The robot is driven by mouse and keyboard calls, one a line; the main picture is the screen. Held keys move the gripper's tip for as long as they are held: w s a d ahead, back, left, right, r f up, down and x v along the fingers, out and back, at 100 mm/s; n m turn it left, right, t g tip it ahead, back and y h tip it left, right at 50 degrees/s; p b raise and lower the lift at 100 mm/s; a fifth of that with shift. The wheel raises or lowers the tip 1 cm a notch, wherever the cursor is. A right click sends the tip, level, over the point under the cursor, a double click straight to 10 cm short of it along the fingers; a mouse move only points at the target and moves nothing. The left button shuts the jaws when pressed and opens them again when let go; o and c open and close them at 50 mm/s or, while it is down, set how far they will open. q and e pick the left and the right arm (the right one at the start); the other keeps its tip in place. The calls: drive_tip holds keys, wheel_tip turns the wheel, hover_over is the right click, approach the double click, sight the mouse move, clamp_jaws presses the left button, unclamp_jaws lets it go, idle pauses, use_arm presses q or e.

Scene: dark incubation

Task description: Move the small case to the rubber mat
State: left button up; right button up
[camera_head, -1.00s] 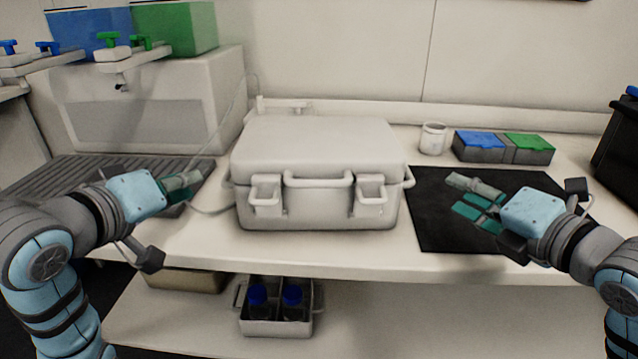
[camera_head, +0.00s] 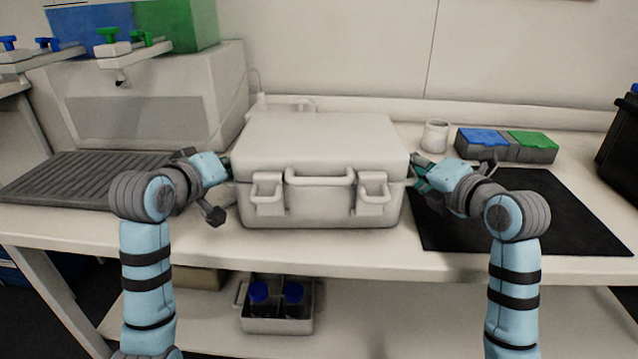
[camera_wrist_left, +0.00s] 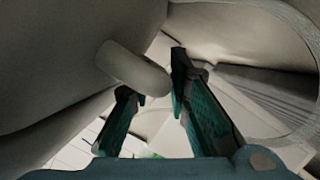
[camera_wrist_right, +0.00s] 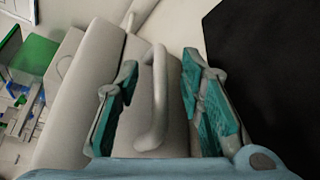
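The small case (camera_head: 318,145), pale and closed, stands upright on the white bench with latches and a front handle facing me. The black rubber mat (camera_head: 540,215) lies flat to its right. My left gripper (camera_head: 226,166) is at the case's left side; in the left wrist view its open fingers (camera_wrist_left: 152,95) are near the side handle (camera_wrist_left: 135,68). My right gripper (camera_head: 416,168) is at the right side; in the right wrist view its open fingers (camera_wrist_right: 160,90) stand on either side of the other side handle (camera_wrist_right: 154,105). Neither grips visibly.
A grey ribbed tray (camera_head: 80,182) lies left of the case, before a large pale machine (camera_head: 150,110). A white cup (camera_head: 435,136) and a blue-and-green-lidded box (camera_head: 506,145) stand behind the mat. A bottle carrier (camera_head: 277,325) sits on the lower shelf. The mat is bare.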

use_arm(q)
drive_tip(key=shift+w, duration=0.15)
use_arm(e)
drive_tip(key=shift+w, duration=0.1)
use_arm(q)
drive_tip(key=shift+c, duration=0.4)
use_arm(e)
drive_tip(key=shift+c, duration=0.4)
use_arm(q)
drive_tip(key=c, duration=0.3)
use_arm(e)
drive_tip(key=c, duration=0.3)
use_arm(q)
clamp_jaws()
use_arm(e)
clamp_jaws()
